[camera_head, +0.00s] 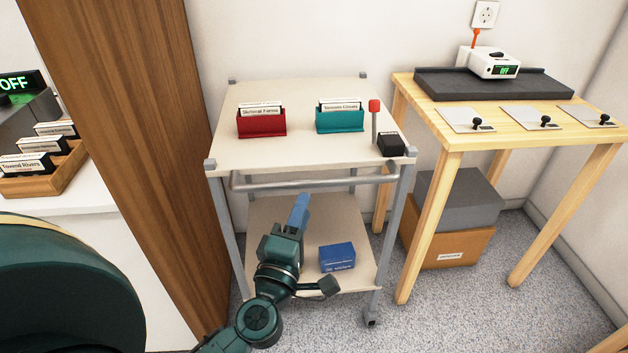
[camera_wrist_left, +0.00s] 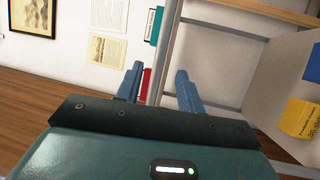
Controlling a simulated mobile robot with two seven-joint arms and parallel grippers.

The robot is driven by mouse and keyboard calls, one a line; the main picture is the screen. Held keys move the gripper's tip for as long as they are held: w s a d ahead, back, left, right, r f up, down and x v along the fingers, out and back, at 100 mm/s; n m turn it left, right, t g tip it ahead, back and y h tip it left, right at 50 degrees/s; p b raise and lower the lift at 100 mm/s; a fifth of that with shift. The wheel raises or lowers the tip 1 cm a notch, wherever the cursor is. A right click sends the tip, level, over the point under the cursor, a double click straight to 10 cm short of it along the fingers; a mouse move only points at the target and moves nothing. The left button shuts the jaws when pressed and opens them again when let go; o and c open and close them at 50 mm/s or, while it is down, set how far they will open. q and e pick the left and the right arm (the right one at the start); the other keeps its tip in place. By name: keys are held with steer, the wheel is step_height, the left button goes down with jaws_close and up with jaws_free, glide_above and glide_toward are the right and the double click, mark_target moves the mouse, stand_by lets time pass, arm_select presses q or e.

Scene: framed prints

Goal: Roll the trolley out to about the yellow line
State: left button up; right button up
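The trolley (camera_head: 300,145) is a pale two-shelf cart with grey posts, standing against the wall. Its grey handle bar (camera_head: 335,182) runs across the front below the top shelf. A lever with a red knob (camera_head: 375,106) stands upright by a black block at its front right corner. My left gripper (camera_head: 301,203) is just in front of and below the handle bar, left of its middle. In the left wrist view its two blue fingers (camera_wrist_left: 158,86) are apart, with a grey bar showing between them; I cannot tell whether they touch it. My right gripper and a yellow line are not in view.
A red card box (camera_head: 261,124) and a teal one (camera_head: 340,121) stand on the top shelf; a blue box (camera_head: 337,256) is on the lower shelf. A brown wooden panel (camera_head: 130,120) is close on the left, a wooden table (camera_head: 450,141) close on the right.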

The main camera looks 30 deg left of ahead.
mark_target(314, 180)
arm_select(q)
steer(key=x, duration=0.8)
steer(key=shift+c, duration=0.2)
jaws_close()
